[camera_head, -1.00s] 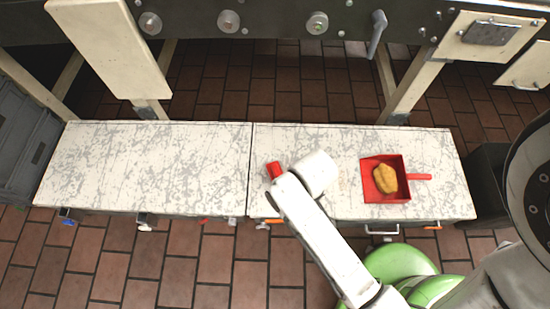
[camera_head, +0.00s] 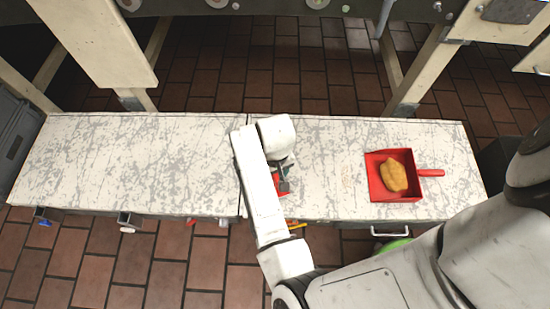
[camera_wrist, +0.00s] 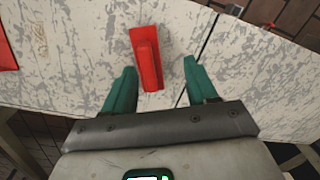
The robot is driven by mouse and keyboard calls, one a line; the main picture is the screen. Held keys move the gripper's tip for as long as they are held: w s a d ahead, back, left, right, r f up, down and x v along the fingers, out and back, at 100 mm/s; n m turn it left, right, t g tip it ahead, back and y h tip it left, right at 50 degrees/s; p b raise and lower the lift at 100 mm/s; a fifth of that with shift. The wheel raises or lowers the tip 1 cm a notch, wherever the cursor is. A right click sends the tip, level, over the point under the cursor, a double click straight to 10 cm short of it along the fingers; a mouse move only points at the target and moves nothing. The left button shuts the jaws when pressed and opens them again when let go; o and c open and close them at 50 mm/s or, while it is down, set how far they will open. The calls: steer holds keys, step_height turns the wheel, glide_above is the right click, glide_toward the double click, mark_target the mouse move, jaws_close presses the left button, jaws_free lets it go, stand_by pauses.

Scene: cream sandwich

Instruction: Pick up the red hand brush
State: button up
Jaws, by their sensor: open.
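The red hand brush (camera_wrist: 147,58) lies on the white speckled counter in the wrist view, ahead of and between my gripper's two green fingers. In the head view only a small red part of the brush (camera_head: 279,184) shows beside my arm; the rest is hidden. My gripper (camera_wrist: 155,80) is open, with its fingers on either side of the brush's near end and apart from it. In the head view my gripper (camera_head: 284,180) is partly hidden by my own wrist, above the counter.
A red dustpan (camera_head: 375,190) with a yellowish lump (camera_head: 393,176) in it lies to the right on the counter (camera_head: 110,165). The left half of the counter is clear. A conveyor-like machine frame (camera_head: 90,45) stands behind it.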

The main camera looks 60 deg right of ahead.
steer(key=shift+m+h, duration=0.3)
steer(key=w+d, duration=0.1)
steer(key=d+f+b, duration=0.1)
steer(key=d, duration=0.1)
steer(key=w+d+f+b, duration=0.1)
steer(key=d, duration=0.1)
steer(key=shift+w+d, duration=0.1)
steer(key=shift+w, duration=0.2)
step_height(320, 180, down, 6)
steer(key=shift+d+r+b, duration=0.1)
steer(key=shift+r+b, duration=0.15)
steer(key=shift+b, duration=0.8)
steer(key=f, duration=0.1)
steer(key=f+b, duration=0.1)
steer(key=f, duration=0.1)
steer(key=f+b, duration=0.1)
steer(key=f, duration=0.1)
steer(key=shift+w, duration=0.35)
steer(key=shift+c, duration=0.3)
jaws_close()
